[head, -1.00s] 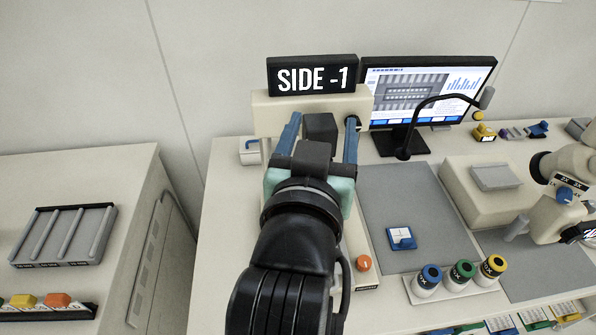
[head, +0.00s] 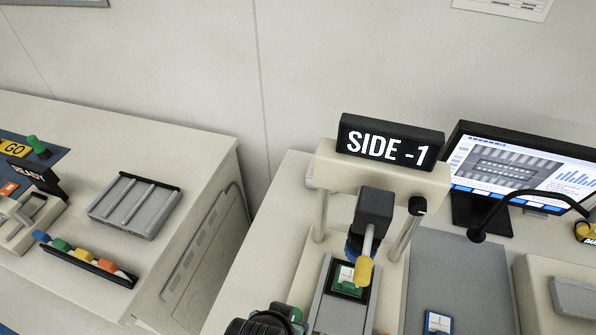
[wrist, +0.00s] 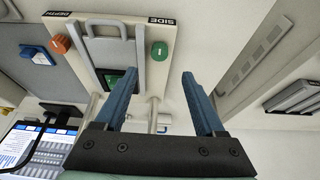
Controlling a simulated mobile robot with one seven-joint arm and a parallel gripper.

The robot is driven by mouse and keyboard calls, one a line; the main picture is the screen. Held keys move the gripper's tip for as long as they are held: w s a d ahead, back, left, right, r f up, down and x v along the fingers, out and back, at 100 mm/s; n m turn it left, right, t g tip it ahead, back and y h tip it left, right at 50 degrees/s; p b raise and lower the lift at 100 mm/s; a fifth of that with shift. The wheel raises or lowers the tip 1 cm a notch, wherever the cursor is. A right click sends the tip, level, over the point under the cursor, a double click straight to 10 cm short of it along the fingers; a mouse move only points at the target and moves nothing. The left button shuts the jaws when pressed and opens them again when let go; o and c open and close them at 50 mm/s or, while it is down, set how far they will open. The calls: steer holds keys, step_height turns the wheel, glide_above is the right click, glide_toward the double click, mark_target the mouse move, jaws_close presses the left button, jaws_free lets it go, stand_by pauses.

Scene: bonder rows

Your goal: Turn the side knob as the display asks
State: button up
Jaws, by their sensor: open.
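The display (head: 388,145) on top of the bonder reads "SIDE -1". In the wrist view, a round green knob (wrist: 159,50) with a pale pointer mark sits beside the label "SIDE" (wrist: 161,21). My gripper (wrist: 159,78) is open and empty. Its two blue fingers point towards the green knob, which shows in the gap between and beyond the tips, apart from them. An orange knob (wrist: 60,44) sits by the "DEPTH" label at the other corner. In the head view only dark parts of my arm show at the bottom edge; the fingers are not visible there.
The bonder's black head (head: 374,207) and yellow-tipped tool (head: 364,270) stand over a green workpiece (head: 345,280). A monitor (head: 520,168) stands right. A gap separates the left bench, which holds a grey rack (head: 135,205).

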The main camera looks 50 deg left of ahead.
mark_target(294, 316)
steer(key=x, duration=1.1)
steer(key=shift+r, duration=0.1)
steer(key=shift+c, duration=0.4)
jaws_close()
